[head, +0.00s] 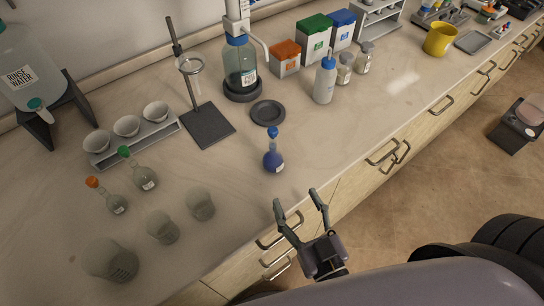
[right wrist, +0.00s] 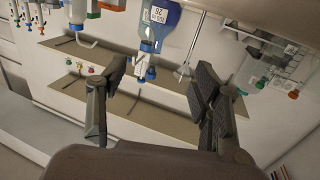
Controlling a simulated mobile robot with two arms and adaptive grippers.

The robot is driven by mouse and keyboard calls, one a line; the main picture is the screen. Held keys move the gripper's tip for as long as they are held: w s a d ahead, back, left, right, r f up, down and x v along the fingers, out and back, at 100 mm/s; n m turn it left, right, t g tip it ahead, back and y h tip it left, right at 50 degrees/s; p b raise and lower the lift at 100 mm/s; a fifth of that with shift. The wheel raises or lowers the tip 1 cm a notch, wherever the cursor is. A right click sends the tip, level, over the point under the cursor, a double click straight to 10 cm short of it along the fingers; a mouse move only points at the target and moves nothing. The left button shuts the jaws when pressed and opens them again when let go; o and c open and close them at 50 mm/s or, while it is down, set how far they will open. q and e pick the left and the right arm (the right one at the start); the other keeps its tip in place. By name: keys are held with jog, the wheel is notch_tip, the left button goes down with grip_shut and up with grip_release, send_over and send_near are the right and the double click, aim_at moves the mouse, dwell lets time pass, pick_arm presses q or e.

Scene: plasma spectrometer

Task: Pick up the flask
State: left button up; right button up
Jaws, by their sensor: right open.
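A flask of blue liquid with a blue stopper (head: 273,158) stands upright near the counter's front edge. My right gripper (head: 296,199) is open and empty, in front of the counter edge, with its fingers toward the blue flask and apart from it. In the right wrist view a blue labelled flask (right wrist: 155,25) appears upside down, beyond the gap between my open fingers (right wrist: 162,76). Two clear flasks, one with a green stopper (head: 145,178) and one with an orange stopper (head: 116,203), stand further left. My left gripper is not in view.
Three beakers (head: 201,204) stand left of the blue flask. A dark round dish (head: 267,113) and a ring stand (head: 207,128) are behind it. A white wash bottle (head: 325,82) stands behind right. Drawer handles (head: 383,152) stick out below the counter edge.

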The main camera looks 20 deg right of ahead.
jog(key=p, duration=0.1)
send_near(274, 155)
jog(key=w, duration=0.2)
jog(key=shift+w+a+f, duration=0.1)
jog(key=shift+w+a, duration=0.05)
jog(key=shift+w, duration=0.15)
jog(key=shift+w+f, duration=0.1)
jog(key=shift+w, duration=0.4)
jog(key=w+p, duration=0.2)
jog(key=w, duration=0.2)
jog(key=shift+w, duration=0.35)
jog(key=shift+w+a, duration=0.1)
jog(key=shift+w, duration=0.2)
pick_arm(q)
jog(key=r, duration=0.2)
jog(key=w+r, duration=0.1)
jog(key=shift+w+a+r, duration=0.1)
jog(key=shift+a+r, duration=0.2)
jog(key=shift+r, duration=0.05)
pick_arm(e)
jog(key=shift+s, duration=0.1)
jog(key=shift+c, duration=0.9)
grip_shut()
